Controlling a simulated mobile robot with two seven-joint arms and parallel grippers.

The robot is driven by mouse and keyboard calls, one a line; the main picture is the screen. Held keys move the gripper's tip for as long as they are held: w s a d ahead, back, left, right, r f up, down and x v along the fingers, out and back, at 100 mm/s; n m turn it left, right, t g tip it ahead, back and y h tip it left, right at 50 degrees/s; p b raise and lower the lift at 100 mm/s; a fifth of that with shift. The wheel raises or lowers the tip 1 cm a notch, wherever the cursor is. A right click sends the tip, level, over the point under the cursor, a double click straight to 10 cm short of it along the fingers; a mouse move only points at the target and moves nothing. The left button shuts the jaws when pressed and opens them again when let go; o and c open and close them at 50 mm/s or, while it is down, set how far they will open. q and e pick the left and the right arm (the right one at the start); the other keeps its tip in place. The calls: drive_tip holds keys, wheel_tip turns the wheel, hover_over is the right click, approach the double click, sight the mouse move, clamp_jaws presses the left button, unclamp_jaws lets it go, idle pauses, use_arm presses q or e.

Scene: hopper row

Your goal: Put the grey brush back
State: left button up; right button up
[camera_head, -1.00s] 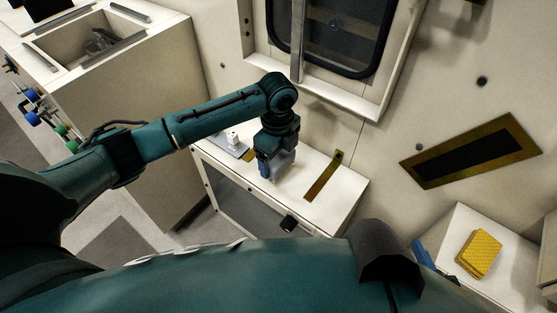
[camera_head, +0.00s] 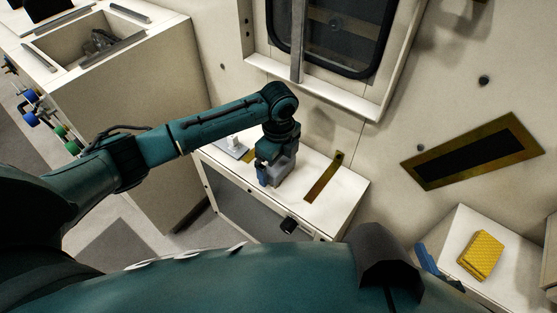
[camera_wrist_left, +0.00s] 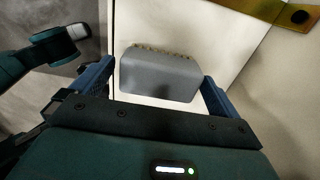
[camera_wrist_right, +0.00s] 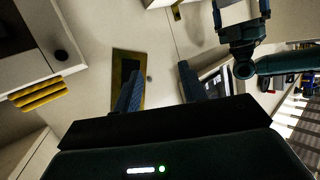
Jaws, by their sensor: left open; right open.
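The grey brush (camera_head: 285,167) is on the white cabinet top (camera_head: 318,205) below the window. In the left wrist view the brush (camera_wrist_left: 160,76) is a grey block with a row of small tan tufts along one edge. My left gripper (camera_head: 272,174) is open over it. Its blue fingers stand on either side of the brush, with a visible gap at least on the right side. My right gripper (camera_wrist_right: 160,86) is open and empty; in the head view only a blue finger shows, near the white ledge at the right.
A brass strip (camera_head: 324,177) lies on the cabinet right of the brush. A grey plate (camera_head: 232,150) with a small white item is left of it. A yellow block (camera_head: 481,255) sits on the right ledge. A brass-framed dark panel (camera_head: 472,152) is on the wall.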

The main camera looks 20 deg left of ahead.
use_arm(q)
wheel_tip(320, 180, up, 12)
drive_tip(key=p, duration=0.2)
drive_tip(key=s+d+f+n+t+h, duration=0.1)
drive_tip(key=s+d+f+n+h, duration=0.1)
drive_tip(key=s+d+f, duration=0.1)
drive_tip(key=s+d+f+n+t+h, duration=0.2)
drive_tip(key=d+n, duration=0.1)
drive_tip(key=d, duration=0.1)
drive_tip(key=s+d+f+n+t+h, duration=0.1)
drive_tip(key=s+d+f+n+h, duration=0.1)
drive_tip(key=s+d+f+h, duration=0.1)
drive_tip(key=shift+s+d+f+n, duration=0.15)
drive_tip(key=shift+s+d+f, duration=0.05)
drive_tip(key=shift+d, duration=0.2)
drive_tip(key=shift+s+d+f+n, duration=0.15)
drive_tip(key=shift+d, duration=0.25)
drive_tip(key=s+a+r+n+t+y, duration=0.2)
drive_tip(key=s+a+r+n+t, duration=0.2)
drive_tip(key=s+a+n+t, duration=0.5)
drive_tip(key=a+n, duration=0.2)
drive_tip(key=n, duration=0.1)
drive_tip(key=shift+s+a+r+y, duration=0.15)
drive_tip(key=shift+s+r+y, duration=0.1)
drive_tip(key=shift+s+y, duration=0.1)
use_arm(e)
drive_tip(key=shift+w+a+f+g, duration=0.25)
drive_tip(key=shift+w+a+g, duration=0.05)
drive_tip(key=shift+a+g, duration=0.1)
drive_tip(key=shift+r, duration=0.1)
